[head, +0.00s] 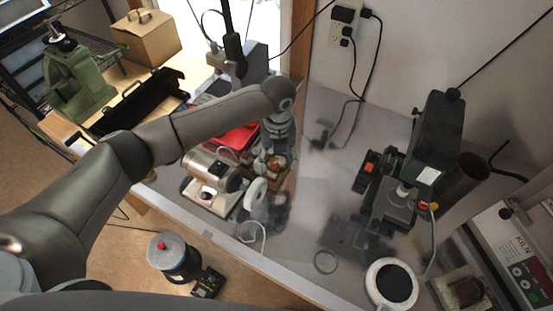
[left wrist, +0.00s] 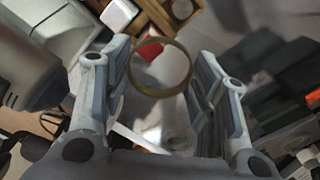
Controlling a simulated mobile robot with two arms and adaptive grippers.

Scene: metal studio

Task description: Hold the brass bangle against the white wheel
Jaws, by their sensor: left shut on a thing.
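The white wheel (head: 256,194) stands upright on the bench, at the right end of a small silver motor unit (head: 212,172) in the head view. My left gripper (head: 272,162) is just behind and above the wheel, pointing down. In the left wrist view, the brass bangle (left wrist: 160,93), a thin ring, sits between the two fingers of my left gripper (left wrist: 162,85), which is shut on it. In the head view the bangle is too small to make out at the fingers. I cannot tell the wheel clearly in the left wrist view. My right gripper is out of view.
A clear cup-like thing (head: 251,233) stands in front of the wheel near the bench edge. A dark green machine (head: 432,145) and a white round dish (head: 369,283) stand at the right. The middle of the bench is mostly free.

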